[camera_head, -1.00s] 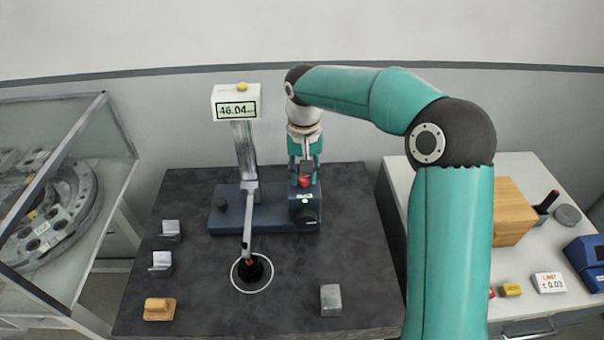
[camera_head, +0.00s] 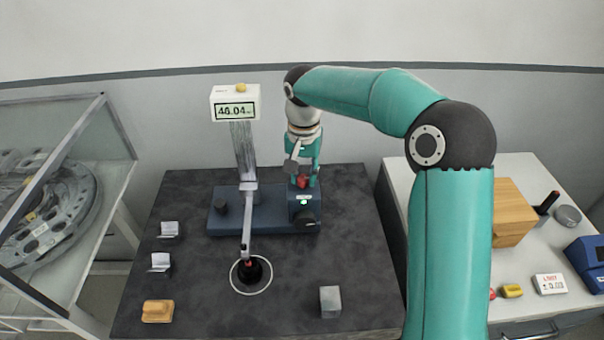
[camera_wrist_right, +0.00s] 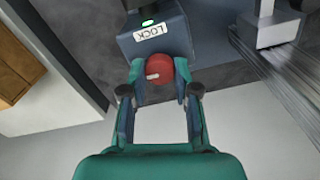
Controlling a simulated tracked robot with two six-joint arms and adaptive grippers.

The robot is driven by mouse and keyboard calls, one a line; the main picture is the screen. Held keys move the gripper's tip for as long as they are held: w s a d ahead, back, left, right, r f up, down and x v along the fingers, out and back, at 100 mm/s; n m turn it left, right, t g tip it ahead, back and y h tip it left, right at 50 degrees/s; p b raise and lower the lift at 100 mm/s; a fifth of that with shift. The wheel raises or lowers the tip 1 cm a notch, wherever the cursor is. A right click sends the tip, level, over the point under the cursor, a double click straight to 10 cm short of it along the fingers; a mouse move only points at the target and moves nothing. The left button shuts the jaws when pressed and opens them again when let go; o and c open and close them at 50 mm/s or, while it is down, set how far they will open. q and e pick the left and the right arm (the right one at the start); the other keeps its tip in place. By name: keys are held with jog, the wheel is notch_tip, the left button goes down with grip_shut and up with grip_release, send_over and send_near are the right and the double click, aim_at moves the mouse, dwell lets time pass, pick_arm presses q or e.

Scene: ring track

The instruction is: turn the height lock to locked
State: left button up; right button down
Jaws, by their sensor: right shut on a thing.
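The height lock is a red knob (camera_head: 302,181) on the dark blue base (camera_head: 262,222) of the height gauge; it also shows in the right wrist view (camera_wrist_right: 159,69). My right gripper (camera_head: 303,178) comes down from above and is shut on the red knob, one finger on each side. In the right wrist view the fingertips (camera_wrist_right: 159,80) close around it. A white label reading LOCK (camera_wrist_right: 150,32) and a lit green lamp (camera_wrist_right: 148,22) sit beside the knob. The gauge display (camera_head: 235,110) reads 46.04. My left gripper is not in view.
The gauge column (camera_head: 243,150) stands left of the knob, with its probe arm reaching to a white circle (camera_head: 252,290). Small blocks lie on the dark table. A glass case (camera_head: 60,190) is at left and a wooden box (camera_head: 513,213) at right.

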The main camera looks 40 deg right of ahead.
aim_at(303, 177)
jog(key=c, duration=0.9)
grip_release()
jog(key=shift+w+a, duration=0.1)
jog(key=shift+w, duration=0.05)
jog(key=shift+o, duration=0.2)
jog(key=shift+r, duration=0.1)
notch_tip(303, 177, up, 12)
